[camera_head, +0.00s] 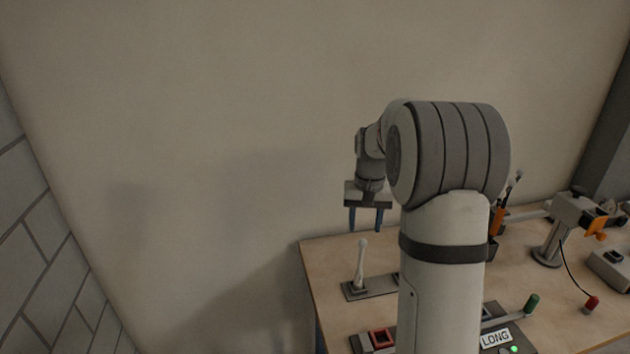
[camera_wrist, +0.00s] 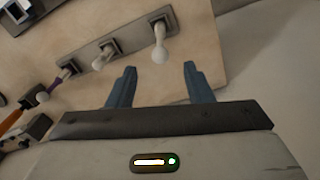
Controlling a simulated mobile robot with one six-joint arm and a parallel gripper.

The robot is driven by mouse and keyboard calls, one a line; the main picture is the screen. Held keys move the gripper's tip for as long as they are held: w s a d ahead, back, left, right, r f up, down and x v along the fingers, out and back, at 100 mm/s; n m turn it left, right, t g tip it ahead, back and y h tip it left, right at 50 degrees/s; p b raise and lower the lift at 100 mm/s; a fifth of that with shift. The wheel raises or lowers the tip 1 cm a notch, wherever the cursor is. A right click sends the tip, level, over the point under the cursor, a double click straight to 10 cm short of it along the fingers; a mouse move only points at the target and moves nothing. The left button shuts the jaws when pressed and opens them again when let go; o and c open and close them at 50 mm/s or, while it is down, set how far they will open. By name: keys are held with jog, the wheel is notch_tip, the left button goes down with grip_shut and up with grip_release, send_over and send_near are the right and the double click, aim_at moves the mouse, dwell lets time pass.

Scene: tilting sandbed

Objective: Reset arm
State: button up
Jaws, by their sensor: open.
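My gripper (camera_head: 366,219) is open and empty, pointing down above the table's far left corner in the head view. Its two blue fingers stand apart, and the wrist view shows them too (camera_wrist: 156,75). A white lever (camera_head: 361,262) stands on a dark base plate on the table, just below and in front of the gripper. In the wrist view this lever (camera_wrist: 160,46) lies beyond the gap between the fingers, with no visible contact. My arm hides part of the table's middle in the head view.
The wooden table (camera_head: 330,270) carries a green-handled lever (camera_head: 531,304), a LONG label (camera_head: 495,338), a red-framed switch (camera_head: 381,338) and a grey device with an orange part (camera_head: 572,212). An orange-handled tool (camera_head: 497,221) stands behind my arm.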

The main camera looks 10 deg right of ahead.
jog(key=s+a+r+n+t, duration=0.1)
jog(key=s+a, duration=0.3)
jog(key=s, duration=0.5)
jog(key=s+a+r+n+t, duration=0.1)
jog(key=s+a+r, duration=0.1)
jog(key=s, duration=0.6)
jog(key=s+a+r+n+t, duration=0.1)
jog(key=s+a, duration=0.4)
jog(key=s, duration=0.4)
jog(key=shift+s+a+r+n, duration=0.2)
jog(key=shift+s+a+n, duration=0.1)
jog(key=shift+s+a, duration=0.05)
